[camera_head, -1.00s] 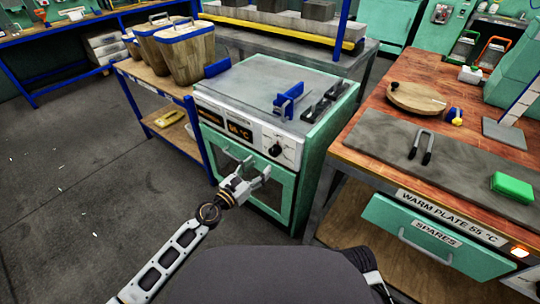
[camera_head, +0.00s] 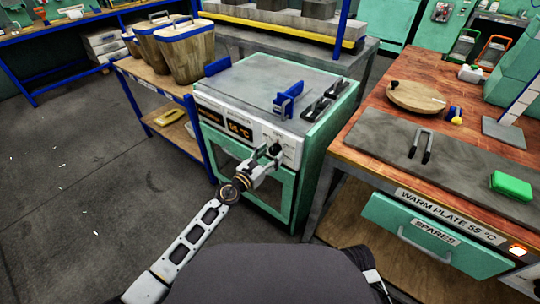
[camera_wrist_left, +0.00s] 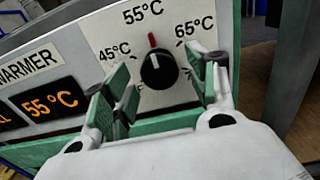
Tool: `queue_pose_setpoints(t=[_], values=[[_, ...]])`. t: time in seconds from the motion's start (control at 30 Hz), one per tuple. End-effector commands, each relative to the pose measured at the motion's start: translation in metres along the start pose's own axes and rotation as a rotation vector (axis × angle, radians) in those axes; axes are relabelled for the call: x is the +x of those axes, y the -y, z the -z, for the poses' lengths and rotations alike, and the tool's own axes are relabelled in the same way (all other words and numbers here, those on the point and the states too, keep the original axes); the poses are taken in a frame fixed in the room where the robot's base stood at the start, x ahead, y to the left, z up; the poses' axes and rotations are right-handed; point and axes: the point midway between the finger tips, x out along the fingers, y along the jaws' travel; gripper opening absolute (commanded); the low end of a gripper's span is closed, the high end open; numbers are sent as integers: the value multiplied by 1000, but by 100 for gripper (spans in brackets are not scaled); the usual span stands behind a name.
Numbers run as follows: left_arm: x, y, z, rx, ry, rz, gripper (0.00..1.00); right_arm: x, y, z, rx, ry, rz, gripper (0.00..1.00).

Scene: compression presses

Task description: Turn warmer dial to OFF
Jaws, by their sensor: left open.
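The warmer (camera_head: 262,105) is a green cabinet with a grey top and a white front panel. Its black dial (camera_wrist_left: 159,69) has a red mark that points up at 55°C, between the 45°C and 65°C labels. The orange display (camera_wrist_left: 50,102) reads 55 °C. My left gripper (camera_head: 270,156) is open in front of the panel. In the left wrist view its fingers (camera_wrist_left: 165,88) stand on either side of the dial, and I cannot tell whether they touch it. The OFF label is not visible. My right gripper is not in view.
A blue bracket (camera_head: 289,98) and black handles (camera_head: 321,100) are on the warmer's top. A wooden bench with a grey plate (camera_head: 440,154) and green block (camera_head: 511,186) stands at right. A blue-framed shelf with wooden bins (camera_head: 188,55) stands at left.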

Motion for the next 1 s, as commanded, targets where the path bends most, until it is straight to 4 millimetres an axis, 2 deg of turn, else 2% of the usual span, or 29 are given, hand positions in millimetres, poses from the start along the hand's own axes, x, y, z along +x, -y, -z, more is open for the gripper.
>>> queue_pose_setpoints(t=[0.2, 0.23, 0.57, 1.0], values=[[0, 0, 0, 0, 0, 0, 58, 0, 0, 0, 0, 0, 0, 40], [0, 0, 0, 0, 0, 0, 55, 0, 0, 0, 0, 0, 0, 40], [0, 0, 0, 0, 0, 0, 13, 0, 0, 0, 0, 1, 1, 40], [0, 0, 0, -64, -1, 0, 12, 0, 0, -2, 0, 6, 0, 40]])
